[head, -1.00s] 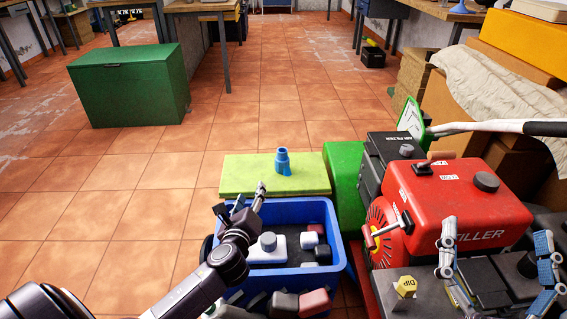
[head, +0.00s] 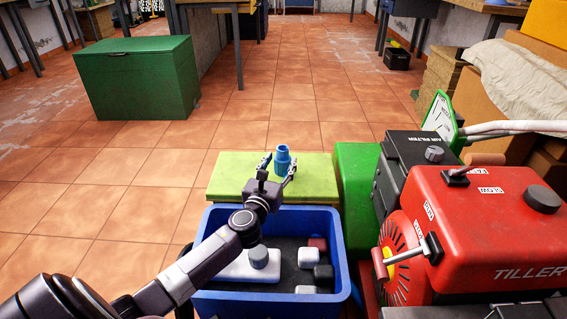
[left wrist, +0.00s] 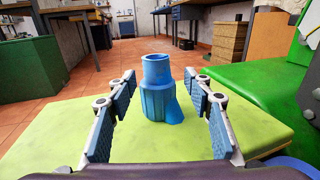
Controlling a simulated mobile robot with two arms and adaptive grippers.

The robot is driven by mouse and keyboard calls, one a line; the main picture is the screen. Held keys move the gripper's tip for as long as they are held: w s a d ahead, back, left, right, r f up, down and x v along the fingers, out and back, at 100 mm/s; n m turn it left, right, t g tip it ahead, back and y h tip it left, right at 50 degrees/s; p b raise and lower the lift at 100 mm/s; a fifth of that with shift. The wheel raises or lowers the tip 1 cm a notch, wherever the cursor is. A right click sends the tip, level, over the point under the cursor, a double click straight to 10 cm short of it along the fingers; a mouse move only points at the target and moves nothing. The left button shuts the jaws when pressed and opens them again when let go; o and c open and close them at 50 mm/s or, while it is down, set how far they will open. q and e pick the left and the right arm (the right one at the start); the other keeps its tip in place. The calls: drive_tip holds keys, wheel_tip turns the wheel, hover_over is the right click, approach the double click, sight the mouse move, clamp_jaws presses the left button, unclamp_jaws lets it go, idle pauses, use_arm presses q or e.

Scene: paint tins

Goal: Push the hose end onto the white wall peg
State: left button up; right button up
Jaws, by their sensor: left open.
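A blue ribbed piece with a narrower round neck (head: 283,158), which may be the hose end, stands upright on a lime-green lid or board (head: 225,178). It also shows in the left wrist view (left wrist: 158,92), with a small flared foot at its lower right. My left gripper (head: 279,166) is open, just in front of the piece. In the left wrist view its two blue-padded fingers (left wrist: 160,80) stand on either side of the piece, with gaps, and hold nothing. I see no white wall peg in either view. My right gripper is out of view.
A blue crate (head: 343,262) with bottles and small blocks lies below my left arm. A red tiller engine (head: 480,222) and a green box (head: 354,195) stand to the right. A green chest (head: 136,80) is at the back left. The floor on the left is clear.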

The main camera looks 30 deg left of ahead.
sight(281, 158)
use_arm(q)
drive_tip(key=shift+b+x, duration=0.9)
drive_tip(key=shift+x, duration=1.3)
drive_tip(key=shift+a, duration=0.2)
drive_tip(key=c, duration=1)
